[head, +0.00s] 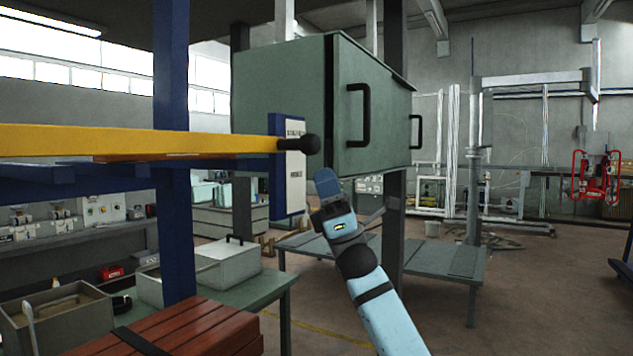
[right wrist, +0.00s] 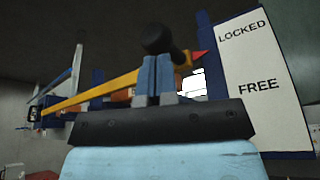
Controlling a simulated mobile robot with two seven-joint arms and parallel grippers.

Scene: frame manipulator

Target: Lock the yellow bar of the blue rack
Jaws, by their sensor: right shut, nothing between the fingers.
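The yellow bar (head: 130,142) of the blue rack (head: 172,210) runs in from the left and ends in a black knob (head: 313,144). The bar's end lies across a white label plate (head: 291,185) on a blue upright. In the right wrist view the plate reads LOCKED above FREE (right wrist: 258,85). A red pointer (right wrist: 200,57) shows there beside the plate, at a height between the two words. My right gripper (head: 326,182) is shut and empty, just below the knob; in the right wrist view its fingers (right wrist: 157,75) overlap the knob's lower edge. Contact is unclear. My left gripper is not in view.
A green-grey cabinet (head: 280,85) with black handles stands close behind the knob. Reddish-brown boards (head: 180,330) lie at the lower left. A grey-green bench (head: 440,260) stands behind my right arm. Open floor lies to the right.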

